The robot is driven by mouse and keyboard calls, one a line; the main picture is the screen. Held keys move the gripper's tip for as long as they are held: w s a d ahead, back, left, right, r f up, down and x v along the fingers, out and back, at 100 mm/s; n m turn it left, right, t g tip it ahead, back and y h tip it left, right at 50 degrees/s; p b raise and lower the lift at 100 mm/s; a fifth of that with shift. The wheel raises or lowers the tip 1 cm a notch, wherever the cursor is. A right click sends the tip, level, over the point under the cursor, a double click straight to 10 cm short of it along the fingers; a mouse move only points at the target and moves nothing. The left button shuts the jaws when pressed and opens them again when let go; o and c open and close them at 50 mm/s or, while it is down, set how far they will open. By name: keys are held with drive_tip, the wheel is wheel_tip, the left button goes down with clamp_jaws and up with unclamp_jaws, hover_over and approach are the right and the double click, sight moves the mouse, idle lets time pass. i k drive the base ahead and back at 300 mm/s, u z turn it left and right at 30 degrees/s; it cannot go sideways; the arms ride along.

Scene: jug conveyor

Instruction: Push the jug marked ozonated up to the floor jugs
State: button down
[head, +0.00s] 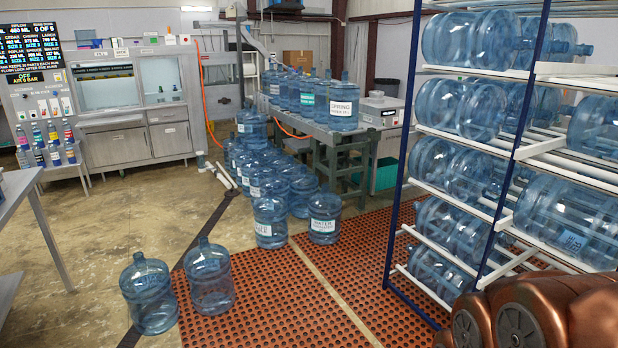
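I cannot read the word ozonated on any jug. Several clear blue floor jugs (302,192) stand upright in a group at the end of the conveyor. Two at its front, a left one (270,215) and a right one (325,211), carry white labels; the right one's seems to begin with "water". Two jugs stand apart, nearer to me: one on the concrete (148,295) and one at the edge of the red mat (209,280). I see no label on either. On the conveyor, the nearest jug (343,107) has a white label reading "spring". My gripper is out of view; only copper-coloured parts of my arm show at bottom right.
A blue-posted rack (408,150) of lying jugs fills the right side. Perforated red mats (265,305) cover the floor before it. The conveyor (335,134) runs back behind the jugs. A metal table (18,190) edges the left. Concrete at centre left is clear.

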sight(324, 206)
drive_tip(key=i, duration=3.95)
drive_tip(key=u, duration=0.95)
